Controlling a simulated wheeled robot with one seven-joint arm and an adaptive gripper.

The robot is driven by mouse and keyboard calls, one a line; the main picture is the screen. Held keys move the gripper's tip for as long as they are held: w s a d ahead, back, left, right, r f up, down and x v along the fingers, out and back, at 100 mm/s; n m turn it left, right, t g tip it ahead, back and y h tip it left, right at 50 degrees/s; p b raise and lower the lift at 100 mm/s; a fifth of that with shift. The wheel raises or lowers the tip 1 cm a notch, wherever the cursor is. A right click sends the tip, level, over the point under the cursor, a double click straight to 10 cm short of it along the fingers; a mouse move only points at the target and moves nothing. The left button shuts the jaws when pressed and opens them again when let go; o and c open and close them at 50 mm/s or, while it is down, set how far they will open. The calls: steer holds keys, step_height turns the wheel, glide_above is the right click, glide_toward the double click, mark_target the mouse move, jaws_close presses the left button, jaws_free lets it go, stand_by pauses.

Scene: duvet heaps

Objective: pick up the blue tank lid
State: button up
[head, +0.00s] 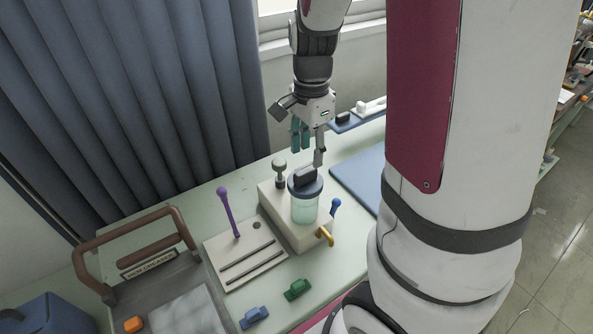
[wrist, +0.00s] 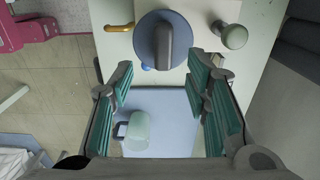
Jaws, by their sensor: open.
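The blue tank lid (head: 312,189), a round blue-grey disc with a dark grey bar handle, sits on top of a clear tank of pale greenish liquid (head: 304,211). In the wrist view the lid (wrist: 148,42) is at the top middle, its bar handle (wrist: 165,45) running up and down the picture. My gripper (head: 309,150) is above and just behind the lid in the head view, apart from it. In the wrist view my gripper (wrist: 162,88) is open, with teal-padded fingers either side of an empty gap. The lid appears beyond the fingertips.
The tank stands on a cream base with a grey knob (head: 280,164), a yellow tap (head: 325,236) and a blue-topped lever (head: 335,206). A purple lever (head: 229,210) rises left. A clear mug (wrist: 138,130) stands on the blue mat (wrist: 178,110). Green and blue pieces lie in front.

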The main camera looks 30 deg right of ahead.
mark_target(306, 170)
steer(key=f, duration=0.7)
steer(key=shift+w+a+f, duration=0.15)
steer(key=shift+w+a, duration=0.05)
jaws_close()
